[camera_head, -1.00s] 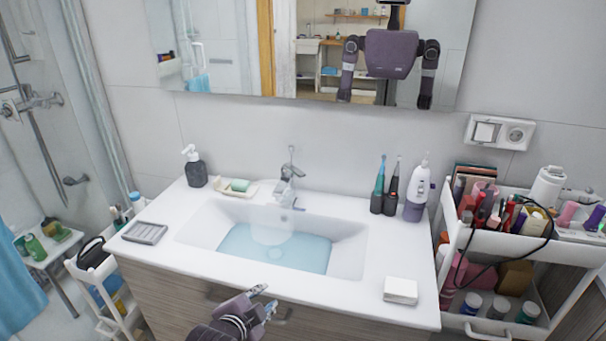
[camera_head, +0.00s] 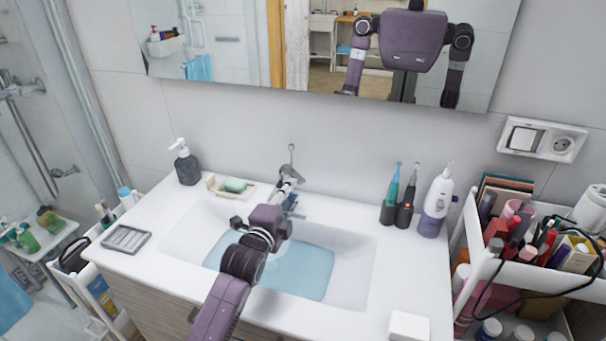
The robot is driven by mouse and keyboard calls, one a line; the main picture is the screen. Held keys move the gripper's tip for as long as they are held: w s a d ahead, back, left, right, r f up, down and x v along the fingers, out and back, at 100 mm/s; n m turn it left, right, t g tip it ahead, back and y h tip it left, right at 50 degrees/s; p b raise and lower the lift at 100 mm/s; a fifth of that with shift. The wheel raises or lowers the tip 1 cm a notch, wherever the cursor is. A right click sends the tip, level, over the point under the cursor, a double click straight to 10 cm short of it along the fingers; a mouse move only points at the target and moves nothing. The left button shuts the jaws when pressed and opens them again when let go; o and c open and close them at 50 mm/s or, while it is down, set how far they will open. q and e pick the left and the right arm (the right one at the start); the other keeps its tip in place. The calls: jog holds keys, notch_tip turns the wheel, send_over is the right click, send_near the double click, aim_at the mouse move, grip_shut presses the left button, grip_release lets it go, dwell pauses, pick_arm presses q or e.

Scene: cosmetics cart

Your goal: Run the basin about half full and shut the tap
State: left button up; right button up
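The white basin (camera_head: 345,262) is set in the vanity top and holds a pool of pale blue water (camera_head: 305,272), with bare wall above the waterline. The tap (camera_head: 291,160) stands at the basin's back edge, its thin lever pointing up. My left arm reaches over the basin from the front. My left gripper (camera_head: 287,190) is at the tap body, just below the lever, and overlaps it in view. Whether its fingers touch the tap or are closed cannot be told. My arm hides the spout outlet and any stream. My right gripper is not directly in view.
A soap dispenser (camera_head: 186,163) and a soap dish (camera_head: 231,187) stand left of the tap. Electric toothbrushes (camera_head: 398,205) and a white bottle (camera_head: 436,205) stand to its right. A grey tray (camera_head: 126,238) lies front left, a white block (camera_head: 408,327) front right. A filled cart (camera_head: 553,280) is at right.

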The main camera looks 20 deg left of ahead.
aim_at(298, 178)
pick_arm(q)
jog(key=w+p, duration=0.1)
jog(key=w, duration=0.4)
jog(key=shift+d, duration=0.15)
jog(key=shift+w, duration=0.6)
pick_arm(e)
jog(key=shift+s+r, duration=0.6)
jog(key=shift+r, duration=0.2)
jog(key=shift+s, duration=0.1)
pick_arm(q)
jog(key=shift+c, duration=0.4)
grip_shut()
pick_arm(e)
jog(key=shift+s, duration=0.5)
